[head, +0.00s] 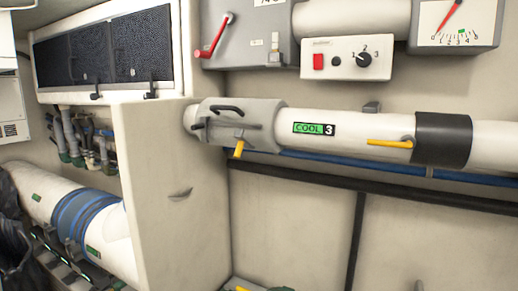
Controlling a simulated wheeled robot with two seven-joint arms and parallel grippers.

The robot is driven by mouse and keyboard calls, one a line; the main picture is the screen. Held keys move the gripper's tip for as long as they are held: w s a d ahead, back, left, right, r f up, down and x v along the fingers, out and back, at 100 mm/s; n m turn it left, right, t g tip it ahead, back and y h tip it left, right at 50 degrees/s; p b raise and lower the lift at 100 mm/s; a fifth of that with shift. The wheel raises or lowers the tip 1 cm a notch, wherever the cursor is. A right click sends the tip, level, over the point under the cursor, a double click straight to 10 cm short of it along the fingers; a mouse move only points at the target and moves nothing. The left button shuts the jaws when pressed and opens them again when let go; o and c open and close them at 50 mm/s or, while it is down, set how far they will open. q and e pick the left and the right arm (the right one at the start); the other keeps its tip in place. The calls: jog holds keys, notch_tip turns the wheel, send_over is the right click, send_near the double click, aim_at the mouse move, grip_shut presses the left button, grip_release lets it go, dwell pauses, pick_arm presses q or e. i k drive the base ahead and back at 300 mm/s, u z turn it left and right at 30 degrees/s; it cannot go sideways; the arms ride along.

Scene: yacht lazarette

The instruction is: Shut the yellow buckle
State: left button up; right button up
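A white horizontal pipe (360,130) marked "COOL 3" runs along the wall. A grey clamp (262,113) with dark handles wraps its left part. A short yellow tab (239,149) hangs down below this clamp, tilted. A yellow lever (388,143) lies nearly level along the pipe to the right, its right end at a small grey mount beside a black sleeve (443,139). Either yellow part could belong to the yellow buckle; I cannot tell which, nor whether it is latched. Neither of my grippers shows in the head view.
A white box panel (172,195) juts out left of the clamp. Above the pipe are a grey box with a red lever (218,38) and a switch panel (348,58). A blue pipe and a black rail (300,181) run below. Dark material (12,225) lies at the left edge.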

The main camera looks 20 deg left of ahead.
aim_at(238, 134)
jog(key=u, duration=0.7)
